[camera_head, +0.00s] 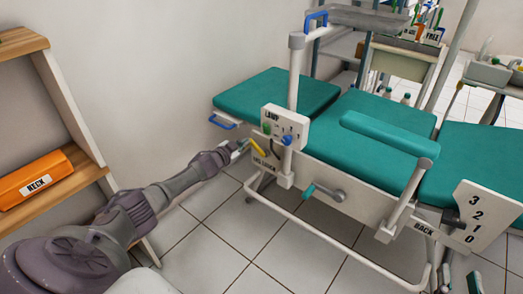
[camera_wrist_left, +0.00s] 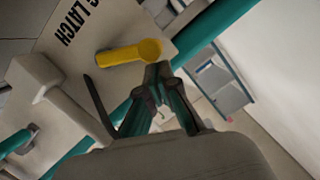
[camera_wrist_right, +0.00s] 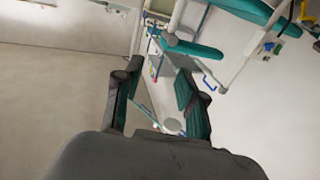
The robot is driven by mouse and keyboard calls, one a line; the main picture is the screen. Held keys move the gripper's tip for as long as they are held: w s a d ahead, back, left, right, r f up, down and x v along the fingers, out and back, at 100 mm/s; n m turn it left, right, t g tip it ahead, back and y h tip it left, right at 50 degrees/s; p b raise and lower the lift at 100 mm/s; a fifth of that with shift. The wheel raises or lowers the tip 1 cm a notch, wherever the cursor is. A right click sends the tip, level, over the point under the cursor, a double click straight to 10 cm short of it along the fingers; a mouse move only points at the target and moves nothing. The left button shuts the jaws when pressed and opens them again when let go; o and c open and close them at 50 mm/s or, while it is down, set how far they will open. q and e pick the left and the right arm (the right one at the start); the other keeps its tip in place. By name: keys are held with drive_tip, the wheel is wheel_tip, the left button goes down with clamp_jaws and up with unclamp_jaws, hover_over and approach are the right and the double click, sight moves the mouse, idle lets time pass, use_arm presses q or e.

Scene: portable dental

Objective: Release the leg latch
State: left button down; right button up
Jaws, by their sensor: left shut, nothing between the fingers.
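The yellow leg latch lever (camera_head: 258,148) is on a white plate at the left end of the dental chair, above the "LEG LATCH" lettering. In the left wrist view the lever (camera_wrist_left: 125,54) lies across the plate, its round end close to my fingertips. My left gripper (camera_wrist_left: 158,72) is shut and empty, right beside that round end; I cannot tell whether they touch. It also shows in the head view (camera_head: 241,148), just left of the lever. My right gripper (camera_wrist_right: 156,75) is open and empty, away from the latch and out of the head view.
The teal chair cushions (camera_head: 275,92) stretch right. A white upright post (camera_head: 297,80) with a blue handle rises by the latch. A crank (camera_head: 325,192) and a numbered white plate (camera_head: 482,215) lie further right. A wooden shelf (camera_head: 35,42) with an orange box (camera_head: 35,180) stands left.

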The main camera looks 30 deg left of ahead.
use_arm(q)
drive_tip(key=shift+a+f, duration=0.15)
drive_tip(key=shift+a, duration=0.05)
use_arm(e)
drive_tip(key=shift+r+t, duration=0.4)
drive_tip(key=shift+r, duration=0.1)
use_arm(q)
drive_tip(key=s+d+r+p, duration=0.1)
drive_tip(key=s+r+p, duration=0.5)
drive_tip(key=s+p, duration=0.2)
drive_tip(key=shift+s+d, duration=0.3)
drive_tip(key=shift+s, duration=0.6)
use_arm(e)
drive_tip(key=s+d+f+g+h, duration=0.2)
drive_tip(key=s+d+f+g, duration=0.1)
drive_tip(key=s+f+g, duration=0.4)
drive_tip(key=s+d+f+g+h, duration=0.2)
drive_tip(key=s+d+f+g, duration=0.2)
drive_tip(key=s+f+g, duration=0.4)
wheel_tip(320, 180, down, 2)
drive_tip(key=shift+s+f+m, duration=0.25)
drive_tip(key=shift+m, duration=0.15)
